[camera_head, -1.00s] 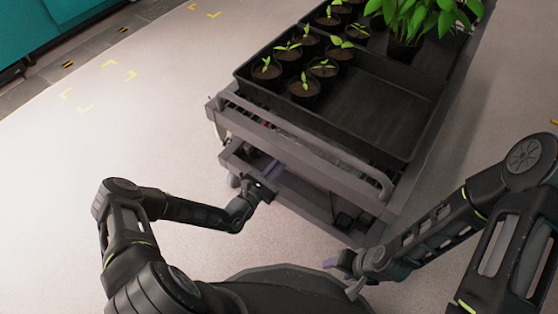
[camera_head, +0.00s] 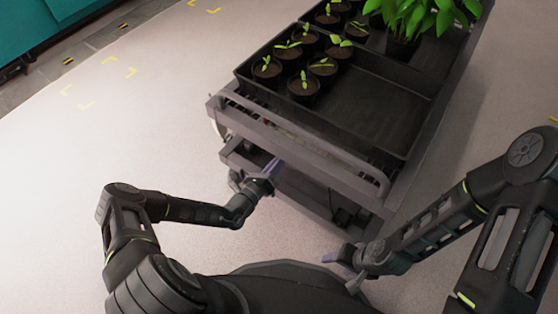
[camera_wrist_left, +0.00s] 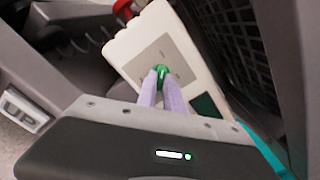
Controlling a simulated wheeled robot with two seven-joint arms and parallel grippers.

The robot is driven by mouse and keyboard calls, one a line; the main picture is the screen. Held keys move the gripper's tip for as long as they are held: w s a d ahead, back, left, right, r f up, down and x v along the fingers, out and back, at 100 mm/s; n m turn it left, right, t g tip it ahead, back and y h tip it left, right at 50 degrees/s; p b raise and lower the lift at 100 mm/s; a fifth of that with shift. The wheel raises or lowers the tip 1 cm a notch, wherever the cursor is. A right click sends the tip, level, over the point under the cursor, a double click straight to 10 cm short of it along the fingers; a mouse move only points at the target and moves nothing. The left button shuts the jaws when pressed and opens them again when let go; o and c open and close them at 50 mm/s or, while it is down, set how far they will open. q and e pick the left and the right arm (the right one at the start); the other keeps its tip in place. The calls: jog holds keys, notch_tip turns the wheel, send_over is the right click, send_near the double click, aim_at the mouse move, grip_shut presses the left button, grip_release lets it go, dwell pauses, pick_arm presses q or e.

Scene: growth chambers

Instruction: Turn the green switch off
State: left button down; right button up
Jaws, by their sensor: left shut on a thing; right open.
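The green switch (camera_wrist_left: 161,71) is on a grey plate on the face of a cream-white box (camera_wrist_left: 125,47), in the left wrist view. My left gripper (camera_wrist_left: 160,80) has its two pale purple fingers shut on the green switch, covering its lower part. In the head view my left gripper (camera_head: 272,168) reaches into the cart's lower level, and the switch is hidden there. My right gripper (camera_head: 336,257) is open and empty, low in front of the cart's near right corner.
The grey cart (camera_head: 300,150) carries a black tray (camera_head: 385,150) with several potted seedlings and a larger leafy plant (camera_head: 415,20). A red part (camera_wrist_left: 123,8) sits at the box's top in the left wrist view. Floor left of the cart is clear.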

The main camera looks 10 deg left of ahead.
pick_arm(q)
jog(key=shift+n, duration=0.5)
jog(key=c, duration=1.5)
grip_release()
jog(key=p+v, duration=0.2)
jog(key=v, duration=0.5)
jog(key=shift+s, duration=0.35)
